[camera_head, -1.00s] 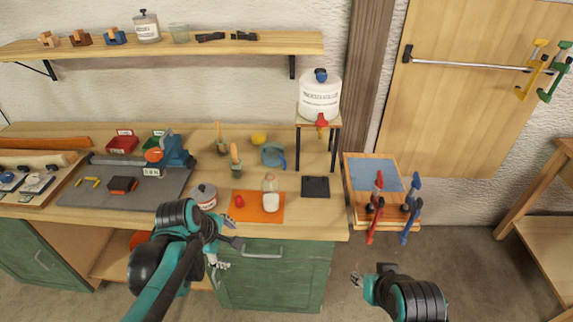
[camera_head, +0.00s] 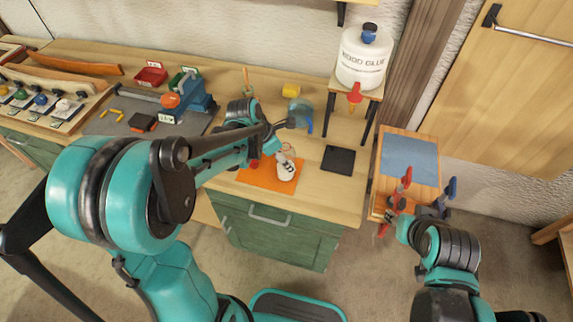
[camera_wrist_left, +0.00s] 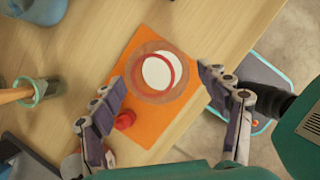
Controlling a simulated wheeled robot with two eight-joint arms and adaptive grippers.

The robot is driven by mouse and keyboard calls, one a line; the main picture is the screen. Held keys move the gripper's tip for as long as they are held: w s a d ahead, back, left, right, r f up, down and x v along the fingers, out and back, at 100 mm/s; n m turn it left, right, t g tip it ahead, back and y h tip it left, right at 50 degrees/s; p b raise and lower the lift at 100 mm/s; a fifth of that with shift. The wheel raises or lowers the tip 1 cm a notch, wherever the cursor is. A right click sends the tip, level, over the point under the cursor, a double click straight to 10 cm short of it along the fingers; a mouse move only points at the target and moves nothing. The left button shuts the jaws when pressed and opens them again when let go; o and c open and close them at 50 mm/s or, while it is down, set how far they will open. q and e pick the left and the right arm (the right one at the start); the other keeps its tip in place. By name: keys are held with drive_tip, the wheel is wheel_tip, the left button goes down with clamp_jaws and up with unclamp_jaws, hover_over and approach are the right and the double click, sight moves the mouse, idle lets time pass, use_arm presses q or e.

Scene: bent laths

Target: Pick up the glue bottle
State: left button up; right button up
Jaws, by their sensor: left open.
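The glue bottle (camera_head: 286,170) is small and clear with white contents, upright and uncapped on the orange mat (camera_head: 257,176). In the left wrist view the bottle (camera_wrist_left: 158,70) shows from above as a clear ring around a white disc. My left gripper (camera_wrist_left: 162,80) is open, its fingers on either side of the bottle's outline, with no visible grip; how far above it is I cannot tell. In the head view my left forearm partly covers the mat. A red cap (camera_wrist_left: 125,120) lies on the mat by one finger. My right gripper (camera_head: 396,214) is near the red clamp, its fingers unclear.
A large wood glue jug (camera_head: 362,58) with a red tap stands on a raised stand. A brush jar (camera_wrist_left: 38,92) stands nearby. Red (camera_head: 403,190) and blue clamps are right.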

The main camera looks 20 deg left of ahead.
use_arm(q)
drive_tip(key=b+x, duration=0.1)
drive_tip(key=x, duration=0.2)
drive_tip(key=shift+f, duration=0.25)
drive_tip(key=shift+r, duration=0.1)
drive_tip(key=c, duration=1.5)
drive_tip(key=shift+r, duration=0.1)
